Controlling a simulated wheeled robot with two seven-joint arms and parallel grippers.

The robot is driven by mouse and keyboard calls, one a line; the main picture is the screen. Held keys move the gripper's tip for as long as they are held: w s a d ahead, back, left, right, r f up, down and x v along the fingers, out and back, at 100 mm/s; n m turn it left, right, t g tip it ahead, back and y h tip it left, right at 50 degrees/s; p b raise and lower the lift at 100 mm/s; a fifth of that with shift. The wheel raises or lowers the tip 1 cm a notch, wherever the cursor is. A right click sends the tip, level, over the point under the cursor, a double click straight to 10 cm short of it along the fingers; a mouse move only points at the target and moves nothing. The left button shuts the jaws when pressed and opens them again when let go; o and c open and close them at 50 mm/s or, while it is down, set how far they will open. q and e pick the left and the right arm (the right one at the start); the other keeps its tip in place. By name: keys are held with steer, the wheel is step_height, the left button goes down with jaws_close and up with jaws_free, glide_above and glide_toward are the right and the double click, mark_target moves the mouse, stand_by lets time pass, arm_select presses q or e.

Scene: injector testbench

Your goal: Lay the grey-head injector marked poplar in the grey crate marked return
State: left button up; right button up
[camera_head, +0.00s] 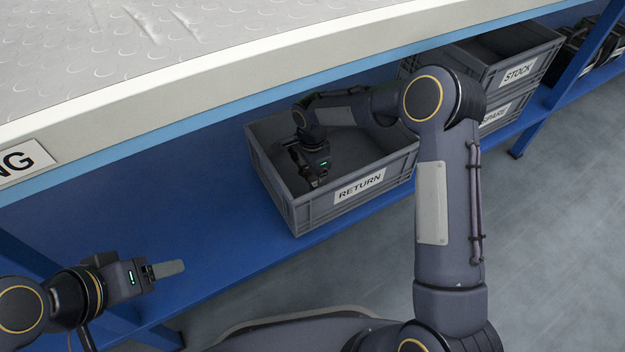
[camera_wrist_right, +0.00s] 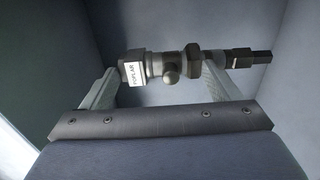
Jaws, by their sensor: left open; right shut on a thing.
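The grey crate marked RETURN (camera_head: 325,211) stands on the blue shelf under the bench. My right gripper (camera_head: 314,178) reaches down inside it. In the right wrist view the poplar-marked injector (camera_wrist_right: 155,68) lies across between the two fingers of my right gripper (camera_wrist_right: 165,85), with its white POPLAR label at the left and a dark tip at the right. The gripper is shut on it. Grey crate walls surround it; whether the injector touches the floor cannot be told. In the head view the injector is hidden. My left gripper (camera_head: 168,269) is open and empty, away at the lower left.
The bench top (camera_head: 180,50) overhangs the crate, its edge close above my right arm. A crate marked STOCK (camera_head: 517,72) is stacked on one marked SPARE (camera_head: 495,113) to the right. Dark items (camera_head: 575,50) sit further right. Blue shelf left of the return crate is clear.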

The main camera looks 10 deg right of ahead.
mark_target(312, 177)
steer(key=shift+f+b, duration=0.45)
steer(key=shift+f, duration=1.25)
steer(key=o, duration=1.3)
steer(key=shift+r+p, duration=1.7)
steer(key=shift+r, duration=2.15)
